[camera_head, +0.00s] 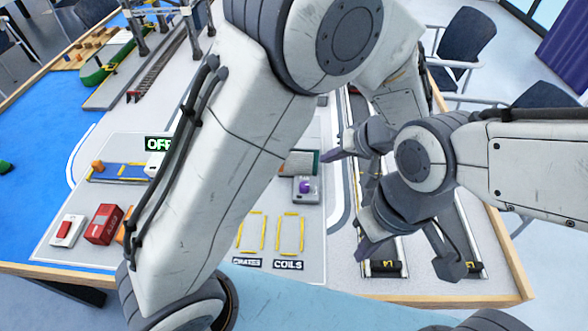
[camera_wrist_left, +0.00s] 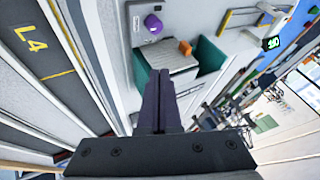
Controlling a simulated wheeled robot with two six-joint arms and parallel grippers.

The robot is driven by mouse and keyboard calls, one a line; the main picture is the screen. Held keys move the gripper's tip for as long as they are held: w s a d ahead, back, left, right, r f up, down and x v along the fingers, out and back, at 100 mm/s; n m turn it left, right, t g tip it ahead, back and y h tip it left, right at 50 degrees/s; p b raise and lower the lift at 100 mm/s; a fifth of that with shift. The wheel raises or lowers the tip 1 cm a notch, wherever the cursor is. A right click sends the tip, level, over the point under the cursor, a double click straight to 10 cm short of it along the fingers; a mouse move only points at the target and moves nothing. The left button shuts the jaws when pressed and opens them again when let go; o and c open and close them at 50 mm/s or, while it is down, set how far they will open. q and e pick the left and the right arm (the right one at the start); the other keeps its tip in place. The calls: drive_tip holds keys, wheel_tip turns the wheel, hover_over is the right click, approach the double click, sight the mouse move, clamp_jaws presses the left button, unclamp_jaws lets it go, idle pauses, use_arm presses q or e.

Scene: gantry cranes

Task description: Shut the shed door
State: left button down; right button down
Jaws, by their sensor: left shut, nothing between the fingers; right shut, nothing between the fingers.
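The small shed (camera_head: 300,163) has a grey ribbed panel and green parts, and is partly hidden behind my left arm in the head view. In the left wrist view the ribbed panel (camera_wrist_left: 172,58) lies between two green parts (camera_wrist_left: 210,54); I cannot tell which part is the door or how far open it is. My left gripper (camera_head: 336,155) is shut and empty, just right of the shed; its fingertips (camera_wrist_left: 159,74) overlap the panel's near edge in the wrist view, contact unclear. My right gripper (camera_head: 362,252) is shut and empty, lower right over the lanes.
A grey box with a purple knob (camera_head: 305,187) stands beside the shed. Yellow-outlined CRATES and COILS bays (camera_head: 290,234) are empty in front. A red box (camera_head: 104,224) and a red rocker switch (camera_head: 67,231) stand at left. Dark marked lanes (camera_wrist_left: 42,50) run at the right side.

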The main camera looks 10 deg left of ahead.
sight(309, 166)
use_arm(q)
drive_tip(key=x, duration=0.9)
drive_tip(key=shift+a+f+p, duration=0.1)
drive_tip(key=shift+a+p, duration=0.05)
drive_tip(key=shift+p, duration=0.2)
drive_tip(key=a, duration=0.3)
drive_tip(key=shift+s+a+f+p, duration=0.1)
drive_tip(key=shift+s+f+p, duration=0.1)
drive_tip(key=shift+p, duration=0.2)
drive_tip(key=shift+a, duration=0.5)
use_arm(e)
drive_tip(key=shift+r, duration=0.7)
